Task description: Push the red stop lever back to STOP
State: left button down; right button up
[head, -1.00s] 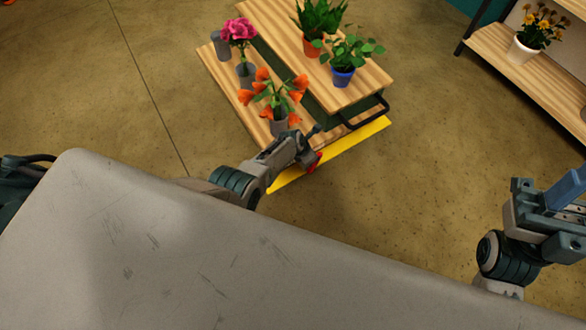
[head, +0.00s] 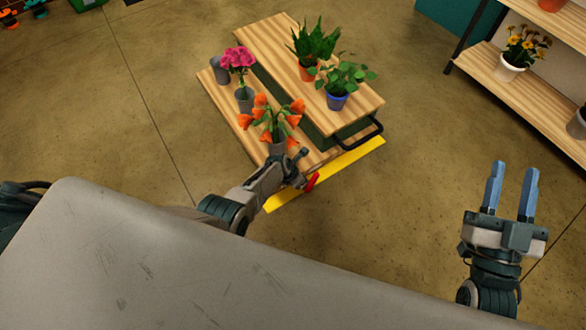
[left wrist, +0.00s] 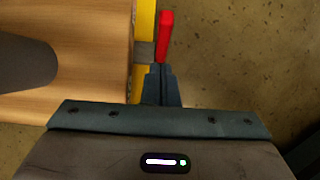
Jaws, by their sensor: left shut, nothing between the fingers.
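The red stop lever (head: 312,182) sits at the front edge of the low wooden station, beside the yellow strip (head: 345,165). In the left wrist view the red lever (left wrist: 165,37) stands just beyond my fingertips, slightly to their right. My left gripper (head: 298,160) is shut and empty, close to the lever. Its closed fingers (left wrist: 160,75) show in the left wrist view; I cannot tell whether they touch the lever. My right gripper (head: 512,175) is open and empty, over bare floor on the right.
Orange flowers (head: 272,118) in a grey vase stand right behind my left gripper. Pink flowers (head: 240,60) and a grey cup (head: 219,70) stand farther back. Potted plants (head: 337,88) stand on the raised board. A shelf (head: 490,67) is at the right. The floor between is clear.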

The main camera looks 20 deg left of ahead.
pick_arm(q)
jog(key=p+v, duration=0.6)
jog(key=v, duration=0.2)
jog(key=shift+w+r, duration=0.25)
jog(key=shift+r, duration=0.15)
pick_arm(e)
jog(key=s+f+g, duration=0.4)
jog(key=f+g, duration=0.4)
jog(key=f, duration=0.1)
jog(key=s+f+g, duration=0.5)
jog(key=f+g, duration=0.2)
jog(key=f, duration=0.3)
jog(key=shift+s+a+f+g, duration=0.15)
jog(key=shift+a+f+g, duration=0.05)
jog(key=shift+a+g, duration=0.25)
pick_arm(q)
jog(key=shift+d, duration=0.15)
